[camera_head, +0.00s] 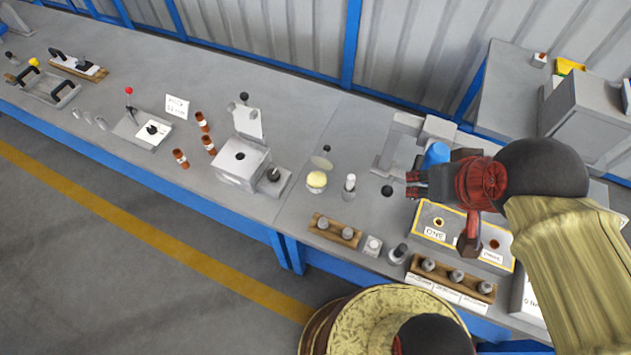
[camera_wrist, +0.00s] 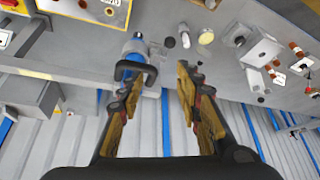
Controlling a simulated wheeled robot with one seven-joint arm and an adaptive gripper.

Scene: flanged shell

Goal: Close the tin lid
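A small round tin (camera_head: 316,182) with a pale yellow top stands on the bench in the middle of the head view. A thin round lid (camera_head: 321,162) is tilted up at its back edge, so the tin looks open. In the wrist view the pale tin (camera_wrist: 206,37) is small, at the upper right, beyond my fingers. My gripper (camera_head: 412,184) is above the bench, to the right of the tin and well apart from it. The wrist view shows its two fingers (camera_wrist: 158,75) spread wide, with nothing held between them.
A blue-topped cylinder (camera_head: 436,154) is close behind my gripper. A white-topped peg (camera_head: 350,183) and a dark round knob or hole (camera_head: 387,190) lie between tin and gripper. A grey box (camera_head: 240,162) stands left of the tin. A wooden peg block (camera_head: 334,231) is in front.

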